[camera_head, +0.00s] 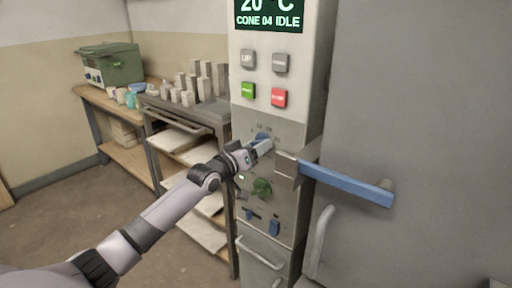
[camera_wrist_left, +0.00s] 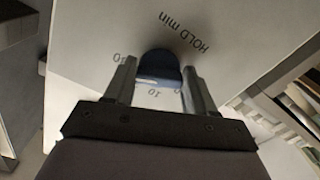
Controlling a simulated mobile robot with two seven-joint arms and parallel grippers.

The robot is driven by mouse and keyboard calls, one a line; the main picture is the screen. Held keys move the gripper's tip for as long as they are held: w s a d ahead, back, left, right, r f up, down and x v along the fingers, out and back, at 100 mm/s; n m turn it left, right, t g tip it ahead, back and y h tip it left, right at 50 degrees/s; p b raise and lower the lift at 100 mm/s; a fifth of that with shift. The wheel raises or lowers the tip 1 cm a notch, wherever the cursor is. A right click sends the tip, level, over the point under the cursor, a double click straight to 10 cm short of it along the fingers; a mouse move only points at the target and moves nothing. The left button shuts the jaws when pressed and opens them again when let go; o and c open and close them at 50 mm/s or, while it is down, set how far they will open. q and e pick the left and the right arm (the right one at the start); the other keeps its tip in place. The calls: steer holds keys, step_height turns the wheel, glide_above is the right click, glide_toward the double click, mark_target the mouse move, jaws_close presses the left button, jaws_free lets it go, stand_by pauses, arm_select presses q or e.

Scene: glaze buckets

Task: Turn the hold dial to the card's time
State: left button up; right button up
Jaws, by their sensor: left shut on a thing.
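The hold dial (camera_head: 262,137) is a blue knob on the grey control panel, below the coloured buttons. In the left wrist view the dial (camera_wrist_left: 160,64) sits beside the printed words "HOLD min". Some scale numbers show around it, one reading 10. A pale mark shows near its lower edge; its exact reading is hard to tell. My left gripper (camera_head: 262,147) is at the dial, its fingers on either side of it. In the left wrist view the gripper (camera_wrist_left: 160,80) is shut on the dial. I cannot make out a card. My right gripper is out of view.
A blue door handle (camera_head: 347,184) juts out just right of the gripper. A green knob (camera_head: 262,187) and blue switches (camera_head: 274,228) lie below. The green button (camera_head: 248,91) and red button (camera_head: 279,97) are above. A rack (camera_head: 180,130) with grey blocks stands left.

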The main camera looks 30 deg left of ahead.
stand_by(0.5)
arm_select(q)
steer(key=o, duration=1)
steer(key=shift+o, duration=0.2)
steer(key=s, duration=0.7)
steer(key=shift+a, duration=0.3)
steer(key=shift+s+f, duration=0.1)
steer(key=s+d+f+m+g+h+p, duration=0.1)
steer(key=s+d+f+m+g+p, duration=0.1)
steer(key=s+d+f, duration=0.5)
steer(key=s+d+f+m+g+p, duration=0.1)
steer(key=s+d+f+g+p, duration=0.2)
steer(key=f, duration=0.5)
steer(key=s+d+f+m+g, duration=0.1)
steer(key=s+d+f, duration=0.1)
steer(key=s, duration=0.3)
steer(key=s+d+f+m+p, duration=0.1)
steer(key=s+d+f, duration=0.2)
steer(key=s, duration=0.3)
steer(key=s+d+f+m+g, duration=0.1)
steer(key=s+d+f, duration=0.1)
steer(key=s+d, duration=0.2)
steer(key=shift+s+d+f+g, duration=0.25)
steer(key=shift+s+d+g, duration=0.05)
steer(key=shift+s, duration=0.65)
